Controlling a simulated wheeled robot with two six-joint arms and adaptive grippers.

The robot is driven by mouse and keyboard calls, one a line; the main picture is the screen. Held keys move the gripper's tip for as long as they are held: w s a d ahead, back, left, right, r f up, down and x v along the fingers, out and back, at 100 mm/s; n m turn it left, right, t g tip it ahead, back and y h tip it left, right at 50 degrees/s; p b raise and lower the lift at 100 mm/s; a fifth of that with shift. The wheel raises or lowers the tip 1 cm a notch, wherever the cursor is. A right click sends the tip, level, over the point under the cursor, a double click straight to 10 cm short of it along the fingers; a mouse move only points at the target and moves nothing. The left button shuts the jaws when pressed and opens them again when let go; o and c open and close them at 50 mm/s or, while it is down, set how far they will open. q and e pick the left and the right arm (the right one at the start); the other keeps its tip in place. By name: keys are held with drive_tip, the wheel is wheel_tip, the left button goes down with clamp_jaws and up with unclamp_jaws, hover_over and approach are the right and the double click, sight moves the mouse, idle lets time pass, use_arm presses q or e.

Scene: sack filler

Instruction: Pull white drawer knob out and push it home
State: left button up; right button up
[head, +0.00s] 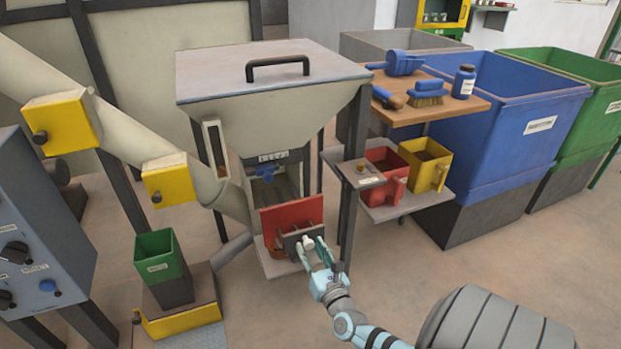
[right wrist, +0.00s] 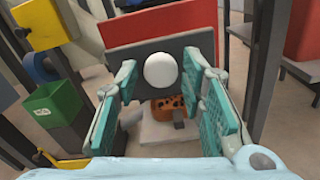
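The white knob (head: 308,243) sits on the front of a dark grey drawer plate (head: 291,239) below the hopper, in front of a red panel (head: 292,213). In the right wrist view the round white knob (right wrist: 161,71) lies between my fingers, toward their far ends. My right gripper (head: 311,253) is at the knob with its teal-padded fingers (right wrist: 160,85) spread apart. Gaps show between the knob and both fingers, so it is open around or just in front of the knob; I cannot tell how deep. My left gripper is not in view.
A hopper (head: 270,120) on dark legs stands above the drawer. To the right, a small shelf holds a red bin (head: 386,170) and a yellow bin (head: 426,160). A green bin (head: 158,254) stands on a yellow scale to the left. Floor in front is clear.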

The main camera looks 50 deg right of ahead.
drive_tip(key=shift+s, duration=0.1)
drive_tip(key=v, duration=1.1)
drive_tip(key=shift+s+a, duration=0.15)
drive_tip(key=shift+s, duration=0.25)
